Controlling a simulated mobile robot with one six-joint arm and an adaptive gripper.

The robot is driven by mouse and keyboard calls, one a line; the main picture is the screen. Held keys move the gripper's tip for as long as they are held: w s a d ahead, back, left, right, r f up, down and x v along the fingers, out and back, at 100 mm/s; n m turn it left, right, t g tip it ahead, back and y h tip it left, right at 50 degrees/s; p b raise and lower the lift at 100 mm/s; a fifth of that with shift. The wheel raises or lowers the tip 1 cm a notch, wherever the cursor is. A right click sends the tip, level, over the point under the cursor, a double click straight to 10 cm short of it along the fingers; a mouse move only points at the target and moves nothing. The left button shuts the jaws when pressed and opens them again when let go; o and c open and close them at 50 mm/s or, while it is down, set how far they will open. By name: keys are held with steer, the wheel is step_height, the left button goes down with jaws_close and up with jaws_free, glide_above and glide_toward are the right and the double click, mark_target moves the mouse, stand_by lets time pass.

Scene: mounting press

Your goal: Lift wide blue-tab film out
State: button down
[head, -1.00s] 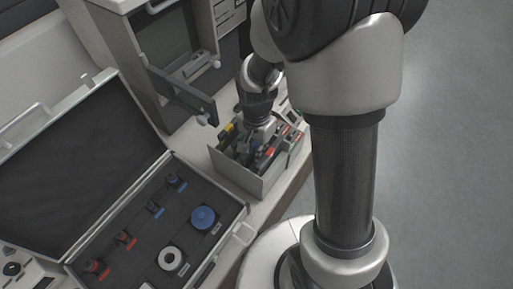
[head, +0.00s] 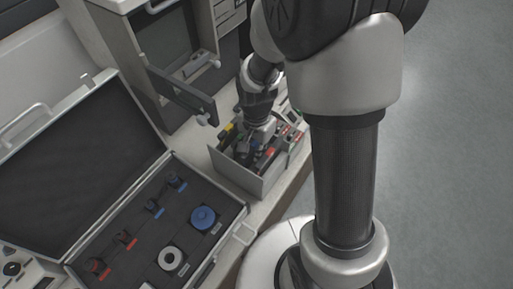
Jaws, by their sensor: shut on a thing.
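A grey open-topped box (head: 236,172) stands on the bench at the middle of the head view. It holds several upright films with coloured tabs; a yellow tab (head: 226,131) and red tabs (head: 270,152) show. My gripper (head: 262,146) points down into the box from above, among the films. It is shut on a film, but its fingertips and the held film are mostly hidden. I cannot make out the wide blue tab in this view.
An open case (head: 130,238) with blue and red-marked parts, a blue disc (head: 203,217) and a white ring (head: 171,258) lies left of the box. A cabinet with an open dark door (head: 183,93) stands behind. Floor is clear at right.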

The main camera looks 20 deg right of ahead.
step_height(320, 180, up, 18)
steer(key=p, duration=1.3)
steer(key=shift+f+p, duration=0.25)
steer(key=shift+p, duration=0.15)
